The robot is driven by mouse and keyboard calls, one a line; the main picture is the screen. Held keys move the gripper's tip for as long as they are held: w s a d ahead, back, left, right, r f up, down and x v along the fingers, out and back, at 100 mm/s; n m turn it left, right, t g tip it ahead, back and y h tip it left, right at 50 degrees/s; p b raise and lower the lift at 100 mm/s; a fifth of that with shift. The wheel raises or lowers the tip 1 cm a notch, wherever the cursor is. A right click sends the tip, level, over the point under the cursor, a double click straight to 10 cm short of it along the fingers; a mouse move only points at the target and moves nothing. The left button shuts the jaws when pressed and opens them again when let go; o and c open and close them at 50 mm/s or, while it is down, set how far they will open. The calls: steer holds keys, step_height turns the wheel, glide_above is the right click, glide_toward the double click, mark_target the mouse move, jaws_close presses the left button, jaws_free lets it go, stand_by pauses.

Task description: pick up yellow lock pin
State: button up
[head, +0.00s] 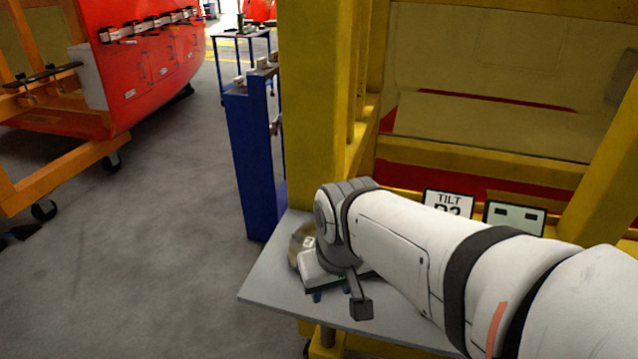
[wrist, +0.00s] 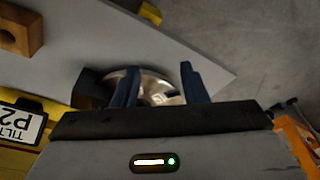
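I cannot make out a yellow lock pin in either view. My gripper (wrist: 158,72) is low over the grey table (wrist: 190,50), near its corner. Its two blue fingers are apart, with a clear gap between them. A round, shiny, brass-coloured thing (wrist: 152,84) shows between and behind the fingers, partly hidden by the left finger and the gripper body. It also shows in the head view (head: 297,243), beside my gripper (head: 330,293) and partly covered by it. I cannot tell whether the fingers touch it. My wrist hides part of the table.
A brown block with a hole (wrist: 18,30) lies on the table. A "TILT" sign (head: 447,202) and a dark-framed panel (head: 514,217) stand at the table's back, by the yellow frame (head: 312,100). A blue post (head: 255,160) stands behind.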

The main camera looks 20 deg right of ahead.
steer(key=shift+d, duration=0.15)
steer(key=shift+r, duration=0.1)
steer(key=w+d+r+n+g+p, duration=0.1)
steer(key=w+d+r+n+p, duration=0.15)
steer(key=w+d+p, duration=0.4)
steer(key=w+d+r+n+g+p, duration=0.2)
steer(key=w+d+r+p, duration=0.25)
steer(key=d+p, duration=0.2)
step_height(320, 180, down, 9)
steer(key=w, duration=0.1)
steer(key=shift+p, duration=0.45)
steer(key=shift+c, duration=0.2)
jaws_close()
